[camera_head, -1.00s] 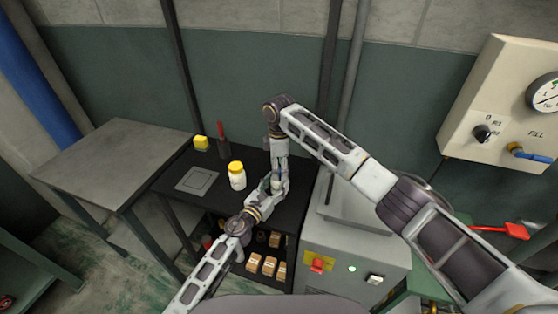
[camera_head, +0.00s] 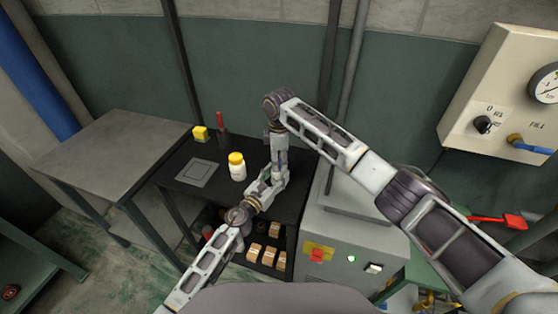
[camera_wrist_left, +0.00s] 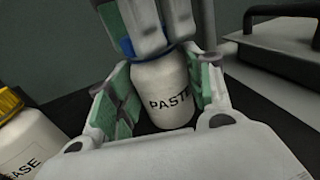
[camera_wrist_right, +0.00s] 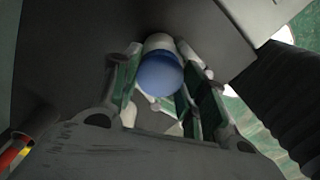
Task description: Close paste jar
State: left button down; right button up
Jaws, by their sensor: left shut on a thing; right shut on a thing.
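The white paste jar (camera_wrist_left: 165,92), labelled PASTE, stands between the green-padded fingers of my left gripper (camera_wrist_left: 163,100), which is shut on its body. Its blue lid (camera_wrist_right: 160,73) is at the jar's top, between the fingers of my right gripper (camera_wrist_right: 168,85), which is shut on it from above. A bit of blue lid edge (camera_wrist_left: 127,48) also shows in the left wrist view. Whether the lid is fully seated cannot be told. In the head view, both grippers meet over the right part of the black table and hide the jar.
A white jar with a yellow cap (camera_head: 237,167) stands to the left of the grippers. A yellow block (camera_head: 200,133), a red-handled tool (camera_head: 221,125) and a grey square plate (camera_head: 194,173) are on the black table. A grey machine (camera_head: 350,240) stands close on the right.

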jog(key=m, duration=1.1)
jog(key=shift+a+m, duration=0.1)
jog(key=shift+m, duration=0.2)
jog(key=o, duration=1.1)
jog(key=shift+r, duration=2.25)
jog(key=shift+c, duration=0.3)
